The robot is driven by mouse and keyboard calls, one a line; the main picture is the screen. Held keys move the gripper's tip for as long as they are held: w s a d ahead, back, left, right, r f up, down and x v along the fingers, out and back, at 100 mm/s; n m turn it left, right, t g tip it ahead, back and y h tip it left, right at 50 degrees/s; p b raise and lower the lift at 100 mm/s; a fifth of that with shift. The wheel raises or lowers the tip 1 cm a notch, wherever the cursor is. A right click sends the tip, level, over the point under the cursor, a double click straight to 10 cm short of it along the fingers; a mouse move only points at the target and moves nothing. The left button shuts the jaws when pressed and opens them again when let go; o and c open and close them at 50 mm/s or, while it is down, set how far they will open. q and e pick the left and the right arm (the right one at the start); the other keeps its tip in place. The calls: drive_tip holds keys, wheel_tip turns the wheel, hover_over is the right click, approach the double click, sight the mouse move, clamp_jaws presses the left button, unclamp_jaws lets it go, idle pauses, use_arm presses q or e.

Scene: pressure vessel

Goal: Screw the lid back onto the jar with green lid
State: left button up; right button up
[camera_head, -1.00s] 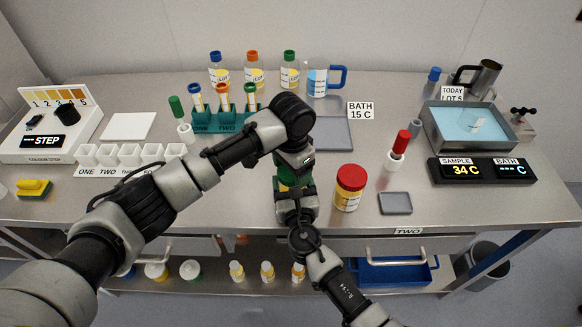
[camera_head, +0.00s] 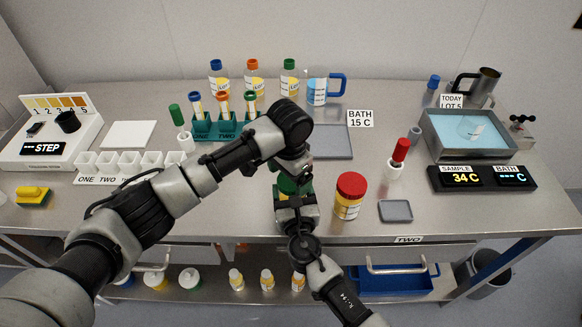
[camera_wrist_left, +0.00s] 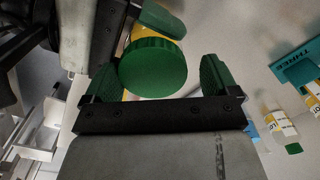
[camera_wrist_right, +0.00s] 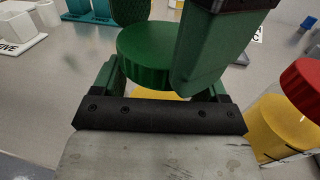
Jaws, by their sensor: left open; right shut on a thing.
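The jar with the green lid stands near the front middle of the bench, mostly hidden by my grippers in the head view. Its green lid (camera_wrist_left: 152,68) shows round and level in the left wrist view, with yellow jar body under its edge. In the right wrist view the lid (camera_wrist_right: 148,55) sits on top of the yellow jar (camera_wrist_right: 155,93); I cannot tell how tightly. My left gripper (camera_wrist_left: 157,75) is open, fingers on either side of the lid with gaps, coming from above. My right gripper (camera_wrist_right: 165,82) is shut on the jar body below the lid, from the front.
A red-lidded jar (camera_head: 349,196) stands close to the right of my grippers, with a small grey tray (camera_head: 395,211) beyond it. A test tube rack (camera_head: 218,128) and several bottles stand behind. A white-based red-topped item (camera_head: 398,158) stands at right. The bench's front edge is close.

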use_arm(q)
drive_tip(key=r+n, duration=0.1)
drive_tip(key=n, duration=0.2)
drive_tip(key=r+n, duration=0.2)
drive_tip(key=n, duration=0.1)
drive_tip(key=r+n, duration=0.2)
drive_tip(key=n, duration=0.2)
drive_tip(key=shift+d+r, duration=0.25)
drive_tip(key=shift+d, duration=0.15)
wheel_tip(320, 180, up, 2)
drive_tip(key=n, duration=0.4)
drive_tip(key=shift+s, duration=0.15)
drive_tip(key=shift+f, duration=4)
drive_tip(key=shift+c, duration=0.3)
drive_tip(key=c, duration=0.9)
drive_tip(key=m, duration=0.6)
drive_tip(key=shift+a+m, duration=0.15)
drive_tip(key=shift+m, duration=0.25)
